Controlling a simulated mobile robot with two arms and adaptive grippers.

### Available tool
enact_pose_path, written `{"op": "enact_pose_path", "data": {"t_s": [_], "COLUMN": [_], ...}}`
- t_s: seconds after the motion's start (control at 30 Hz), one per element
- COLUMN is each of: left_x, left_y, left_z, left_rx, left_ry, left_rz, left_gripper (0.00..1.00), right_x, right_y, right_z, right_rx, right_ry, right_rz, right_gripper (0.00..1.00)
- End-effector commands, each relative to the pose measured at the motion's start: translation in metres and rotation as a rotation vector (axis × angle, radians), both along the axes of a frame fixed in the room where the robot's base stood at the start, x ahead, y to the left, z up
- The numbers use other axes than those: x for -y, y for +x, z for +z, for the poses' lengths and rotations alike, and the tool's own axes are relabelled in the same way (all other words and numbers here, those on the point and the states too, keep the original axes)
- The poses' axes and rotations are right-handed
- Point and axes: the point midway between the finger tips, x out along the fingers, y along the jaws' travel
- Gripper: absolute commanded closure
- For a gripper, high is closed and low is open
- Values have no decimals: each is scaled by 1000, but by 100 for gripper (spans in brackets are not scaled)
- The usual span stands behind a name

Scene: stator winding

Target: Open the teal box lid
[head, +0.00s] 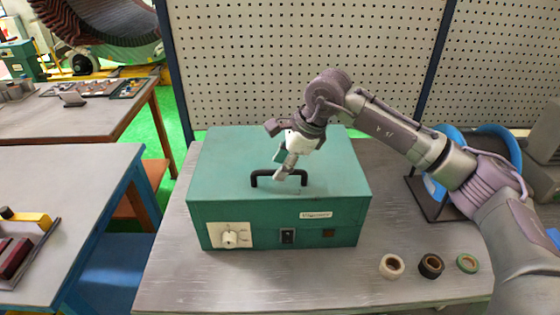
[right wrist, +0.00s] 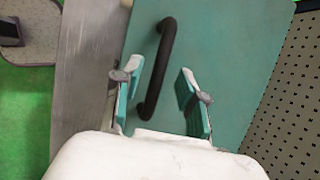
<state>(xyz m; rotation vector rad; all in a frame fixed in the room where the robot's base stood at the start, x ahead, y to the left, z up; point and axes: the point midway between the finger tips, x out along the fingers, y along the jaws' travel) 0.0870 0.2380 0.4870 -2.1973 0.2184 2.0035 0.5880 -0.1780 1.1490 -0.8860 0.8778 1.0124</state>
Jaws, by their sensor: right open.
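The teal box (head: 275,215) stands on the grey workbench with its lid (head: 225,165) shut. A black bar handle (head: 262,175) sits on the lid; it also shows in the right wrist view (right wrist: 160,65). My right gripper (head: 284,165) is over the lid at the handle, pointing down. In the right wrist view my right gripper (right wrist: 162,98) is open, with the near end of the handle between its two teal-padded fingers. I cannot tell whether the fingers touch the handle. My left gripper is not in view.
A white tape roll (head: 384,268), a black one (head: 431,266) and a green one (head: 467,263) lie on the workbench (head: 175,275) right of the box. A perforated panel (head: 250,60) stands behind it. A blue ring on a stand (head: 432,205) is at the right.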

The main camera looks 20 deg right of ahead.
Motion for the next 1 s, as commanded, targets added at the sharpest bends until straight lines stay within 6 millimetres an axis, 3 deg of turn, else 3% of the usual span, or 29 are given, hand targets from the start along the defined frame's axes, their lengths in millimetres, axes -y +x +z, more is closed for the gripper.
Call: {"op": "enact_pose_path", "data": {"t_s": [0.43, 0.7, 1.0], "left_x": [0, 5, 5], "left_y": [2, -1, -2], "left_z": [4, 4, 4], "left_rx": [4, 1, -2], "left_ry": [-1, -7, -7], "left_rz": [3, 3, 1], "left_gripper": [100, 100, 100], "right_x": [-4, -4, -3], "right_y": [3, 3, 3], "right_z": [-11, -11, -10], "right_rx": [1, 1, 1], "right_ry": [0, -1, -1], "right_rz": [1, 0, 0], "right_gripper": [59, 100, 100]}}
